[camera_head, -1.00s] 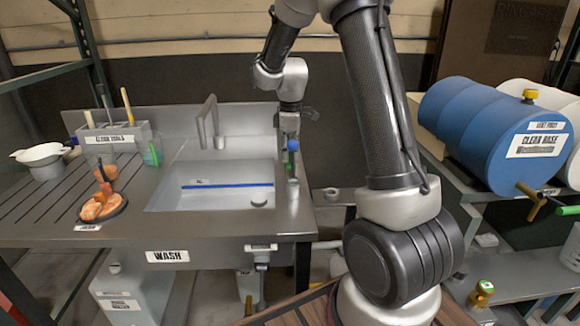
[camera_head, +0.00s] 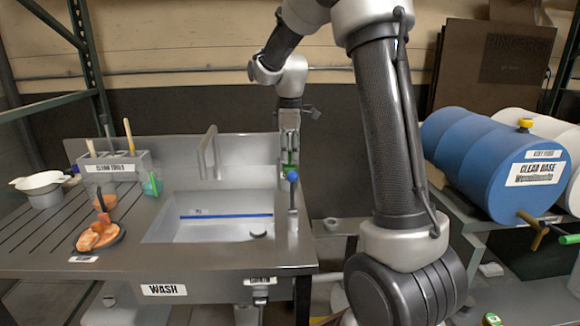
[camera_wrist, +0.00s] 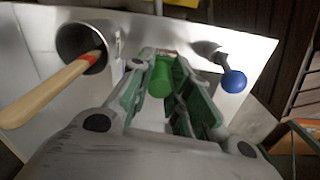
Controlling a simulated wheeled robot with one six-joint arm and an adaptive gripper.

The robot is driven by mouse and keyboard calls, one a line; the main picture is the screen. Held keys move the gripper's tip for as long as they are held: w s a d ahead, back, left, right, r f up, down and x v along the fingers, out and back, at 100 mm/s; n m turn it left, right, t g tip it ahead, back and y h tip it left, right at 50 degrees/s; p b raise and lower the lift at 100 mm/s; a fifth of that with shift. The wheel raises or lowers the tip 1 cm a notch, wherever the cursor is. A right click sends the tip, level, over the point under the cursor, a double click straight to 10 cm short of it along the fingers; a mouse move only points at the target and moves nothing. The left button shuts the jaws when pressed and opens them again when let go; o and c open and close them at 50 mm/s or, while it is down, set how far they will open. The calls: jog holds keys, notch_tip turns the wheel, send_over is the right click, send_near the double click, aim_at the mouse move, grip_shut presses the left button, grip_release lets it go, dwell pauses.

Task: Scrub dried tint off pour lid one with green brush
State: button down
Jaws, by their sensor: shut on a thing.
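My gripper (camera_head: 290,158) is over the right rim of the sink. In the wrist view, its jaws (camera_wrist: 165,95) are shut on a green cylinder (camera_wrist: 160,78), seen nearly end-on. A bit of green also shows below the fingers in the head view (camera_head: 290,166). I see no bristles, so I cannot tell if this is the green brush. A round dark-rimmed piece with orange stains (camera_head: 97,238) and an upright handle lies on the left drainboard, behind a small label. It may be the pour lid; its number is not readable.
A blue-knobbed lever (camera_head: 292,177) stands close to my gripper. A wooden handle (camera_wrist: 50,90) leans from a round opening in the wrist view. The sink basin (camera_head: 215,235) is open. A tool caddy (camera_head: 115,172) and white bowls (camera_head: 40,184) stand left; a blue drum (camera_head: 490,150) right.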

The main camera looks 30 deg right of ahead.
jog(key=c, duration=1.9)
grip_release()
jog(key=shift+r, duration=0.1)
grip_shut()
jog(key=shift+r, duration=0.1)
